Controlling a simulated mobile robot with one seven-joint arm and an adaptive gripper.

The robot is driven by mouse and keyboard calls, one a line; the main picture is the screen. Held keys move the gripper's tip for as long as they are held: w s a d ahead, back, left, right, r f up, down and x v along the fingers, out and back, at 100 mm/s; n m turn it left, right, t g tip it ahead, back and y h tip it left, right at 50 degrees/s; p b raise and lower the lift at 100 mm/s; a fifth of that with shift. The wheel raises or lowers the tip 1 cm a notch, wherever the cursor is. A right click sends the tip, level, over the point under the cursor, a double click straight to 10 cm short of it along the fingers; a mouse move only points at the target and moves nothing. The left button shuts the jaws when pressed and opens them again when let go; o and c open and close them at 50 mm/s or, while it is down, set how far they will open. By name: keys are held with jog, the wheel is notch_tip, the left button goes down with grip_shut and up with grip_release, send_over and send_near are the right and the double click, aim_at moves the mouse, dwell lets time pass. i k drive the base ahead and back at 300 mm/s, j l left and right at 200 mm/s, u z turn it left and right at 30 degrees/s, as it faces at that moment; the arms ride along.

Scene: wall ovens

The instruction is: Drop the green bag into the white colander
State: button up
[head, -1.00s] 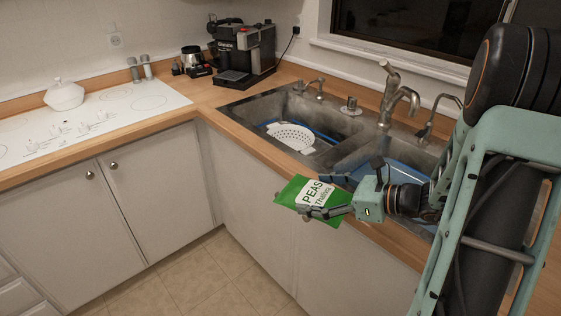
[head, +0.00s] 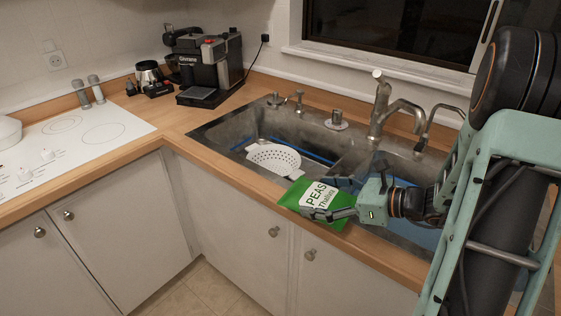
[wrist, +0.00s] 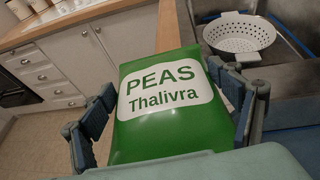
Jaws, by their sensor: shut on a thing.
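The green bag (head: 316,203), labelled "PEAS Thalivra", is held in my gripper (head: 335,198) over the counter's front edge. The wrist view shows the bag (wrist: 160,105) between my two fingers, its label facing the camera. The white colander (head: 273,158) sits in the left basin of the sink, left of and beyond the bag in the head view; the bag is apart from it. In the wrist view the colander (wrist: 239,33) shows at the upper right, past the bag. I see no contents in its visible part.
The double sink (head: 240,128) has metal walls and a faucet (head: 378,110) behind it. A wooden counter edge (head: 225,180) runs in front. A coffee machine (head: 208,68) and a white cooktop (head: 75,145) stand to the left. A blue item lies in the right basin.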

aim_at(278, 169)
jog(key=i+j+z, duration=0.45)
jog(key=j, duration=0.25)
jog(key=i+j+z, duration=0.2)
jog(key=j, duration=0.2)
